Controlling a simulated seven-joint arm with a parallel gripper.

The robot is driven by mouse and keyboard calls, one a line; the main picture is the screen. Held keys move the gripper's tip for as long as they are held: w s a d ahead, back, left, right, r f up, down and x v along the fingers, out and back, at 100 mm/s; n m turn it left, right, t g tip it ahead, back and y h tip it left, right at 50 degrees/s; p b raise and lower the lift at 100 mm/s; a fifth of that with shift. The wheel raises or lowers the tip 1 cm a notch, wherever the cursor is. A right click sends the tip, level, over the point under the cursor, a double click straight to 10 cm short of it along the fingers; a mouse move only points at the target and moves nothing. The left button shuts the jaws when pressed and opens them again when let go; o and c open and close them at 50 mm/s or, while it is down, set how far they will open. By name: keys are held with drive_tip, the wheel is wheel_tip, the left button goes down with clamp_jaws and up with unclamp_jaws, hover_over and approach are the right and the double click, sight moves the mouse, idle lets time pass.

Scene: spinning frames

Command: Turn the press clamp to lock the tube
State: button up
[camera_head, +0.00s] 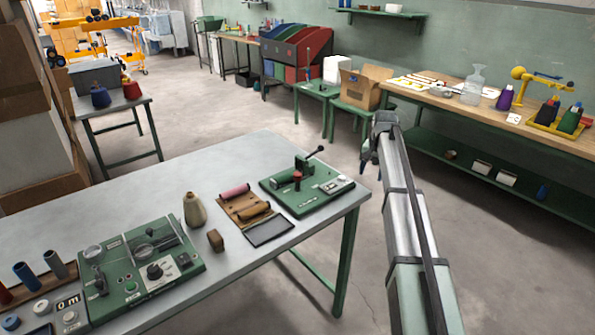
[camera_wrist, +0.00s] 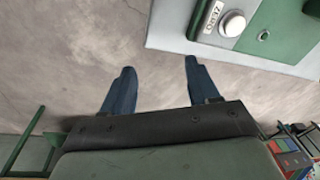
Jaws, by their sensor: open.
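The green press device (camera_head: 325,193) sits at the right end of the grey table. Its dark clamp lever (camera_head: 308,159) slants up to the right to a black knob, above a small red part (camera_head: 297,177). I cannot tell whether a tube is under the clamp. My gripper (camera_head: 370,162) hangs off the table's right edge, to the right of the device and apart from it. In the wrist view its two blue fingers (camera_wrist: 159,66) are spread with only floor between them. The device's green corner (camera_wrist: 288,35) shows at upper right there; the lever is out of that view.
A wooden rack with a pink roll (camera_head: 235,191) and a brown roll (camera_head: 254,212) lies left of the device. A beige cone (camera_head: 194,210) and a green control panel (camera_head: 140,270) stand further left. A workbench (camera_head: 450,105) runs behind my arm. Floor right of the table is clear.

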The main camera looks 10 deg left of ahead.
drive_tip(key=a+r+n, duration=0.1)
drive_tip(key=a+r, duration=0.7)
drive_tip(key=a, duration=0.6)
wheel_tip(320, 180, up, 7)
drive_tip(key=n+g, duration=0.1)
hover_over(297, 173)
drive_tip(key=shift+h, duration=0.3)
wheel_tip(297, 173, down, 14)
drive_tip(key=shift+s+r, duration=0.1)
drive_tip(key=shift+r, duration=0.15)
clamp_jaws()
